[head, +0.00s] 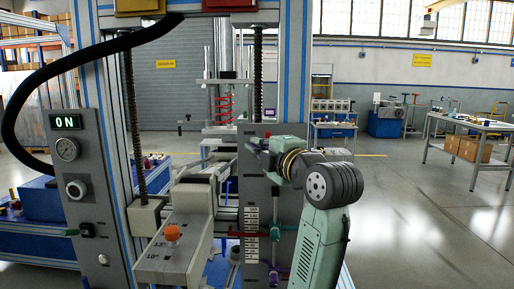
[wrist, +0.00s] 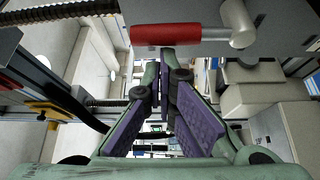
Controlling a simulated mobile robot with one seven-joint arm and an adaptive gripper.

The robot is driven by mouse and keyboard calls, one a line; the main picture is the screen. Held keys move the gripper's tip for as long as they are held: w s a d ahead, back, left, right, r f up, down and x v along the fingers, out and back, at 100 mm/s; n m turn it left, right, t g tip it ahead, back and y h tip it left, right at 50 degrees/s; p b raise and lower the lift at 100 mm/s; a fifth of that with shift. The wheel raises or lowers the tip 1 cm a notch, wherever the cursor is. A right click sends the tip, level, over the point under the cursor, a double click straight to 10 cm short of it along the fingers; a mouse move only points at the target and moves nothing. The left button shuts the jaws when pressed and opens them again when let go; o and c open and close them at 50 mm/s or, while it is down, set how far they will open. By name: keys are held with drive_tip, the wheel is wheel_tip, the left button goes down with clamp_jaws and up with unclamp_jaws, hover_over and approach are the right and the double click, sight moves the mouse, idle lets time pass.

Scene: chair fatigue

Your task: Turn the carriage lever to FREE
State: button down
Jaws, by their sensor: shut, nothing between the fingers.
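A lever with a red grip (wrist: 165,34) and a rounded metal hub (wrist: 238,24) lies across the top of the wrist view, against a grey plate. I take it to be the carriage lever; no FREE marking is readable. My gripper (wrist: 167,62) is shut and empty, its purple-padded fingers converging just below the red grip. I cannot tell whether the tips touch it. In the head view my gripper (head: 254,147) is in front of the grey upright, and the lever there is mostly hidden by it.
A grey machine head with an orange knob (head: 172,233) juts out left of my arm. A red-handled bar (head: 247,234) crosses a marked scale (head: 251,220) lower on the upright. Open floor and a workbench (head: 470,124) lie to the right.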

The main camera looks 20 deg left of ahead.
drive_tip(key=shift+w+d+m+t+b, duration=0.1)
drive_tip(key=shift+d+m+t+b, duration=0.25)
drive_tip(key=shift+m+b, duration=0.25)
drive_tip(key=w+d+f+m+t+h+b, duration=0.1)
drive_tip(key=d+m+t+b, duration=0.3)
drive_tip(key=m, duration=0.6)
drive_tip(key=w+d+f+m+t+h+b, duration=0.1)
drive_tip(key=d+f+m+t+h+b, duration=0.2)
drive_tip(key=m, duration=0.7)
drive_tip(key=shift+d+f+m+t+h+b, duration=0.25)
drive_tip(key=shift+d+m+t+h+b, duration=0.2)
drive_tip(key=shift+t+h+b, duration=0.55)
drive_tip(key=shift+w+f+b, duration=0.1)
drive_tip(key=shift+b, duration=0.2)
